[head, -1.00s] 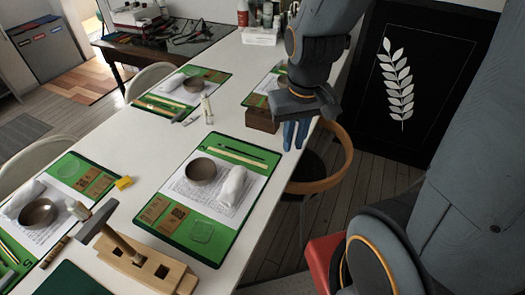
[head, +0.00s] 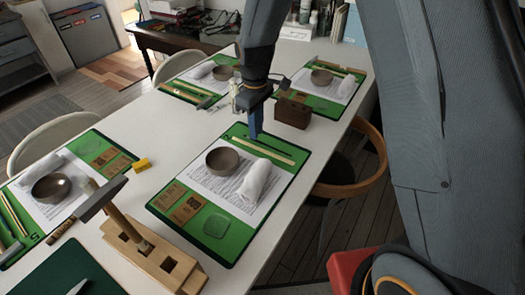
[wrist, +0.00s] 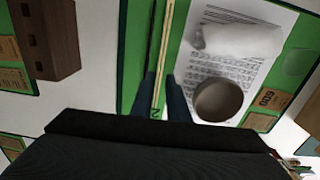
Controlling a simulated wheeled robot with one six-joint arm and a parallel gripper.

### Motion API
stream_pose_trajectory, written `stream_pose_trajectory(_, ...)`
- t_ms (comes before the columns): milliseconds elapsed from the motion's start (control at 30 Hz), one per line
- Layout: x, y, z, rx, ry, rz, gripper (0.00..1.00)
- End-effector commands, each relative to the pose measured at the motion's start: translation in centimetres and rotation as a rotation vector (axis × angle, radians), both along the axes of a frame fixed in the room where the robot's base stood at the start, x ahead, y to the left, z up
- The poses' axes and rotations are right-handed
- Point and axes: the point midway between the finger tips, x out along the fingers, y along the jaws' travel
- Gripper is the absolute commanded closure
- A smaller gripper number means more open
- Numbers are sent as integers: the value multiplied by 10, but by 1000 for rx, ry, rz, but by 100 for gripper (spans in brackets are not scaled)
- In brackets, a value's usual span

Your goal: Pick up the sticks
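Pale sticks (head: 270,153) lie across the far end of the nearest green mat (head: 222,254), beyond a brown bowl (head: 222,160) and a rolled white cloth (head: 256,180). My gripper (head: 254,128) points down over the sticks, with its blue fingers near their left part. In the wrist view, the pale sticks (wrist: 164,60) run lengthwise between the two fingers of my gripper (wrist: 164,98). The fingers stand apart, one on each side of the sticks. Whether they touch the sticks is not clear. The bowl (wrist: 217,100) is just right of the fingers there.
A dark brown block (head: 293,113) stands just beyond the mat. A wooden holder (head: 150,250) with a hammer (head: 102,198) stands at the front left. Other set mats lie around the white table. A chair (head: 350,185) is at the right edge.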

Motion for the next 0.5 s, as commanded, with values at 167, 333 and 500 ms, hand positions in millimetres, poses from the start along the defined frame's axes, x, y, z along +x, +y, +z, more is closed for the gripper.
stream_pose_trajectory(167,-2,-1,-16,-1,3,-2,85)
stream_pose_trajectory(333,-4,-1,-39,0,3,-3,85)
stream_pose_trajectory(500,-3,-1,-54,0,1,-3,85)
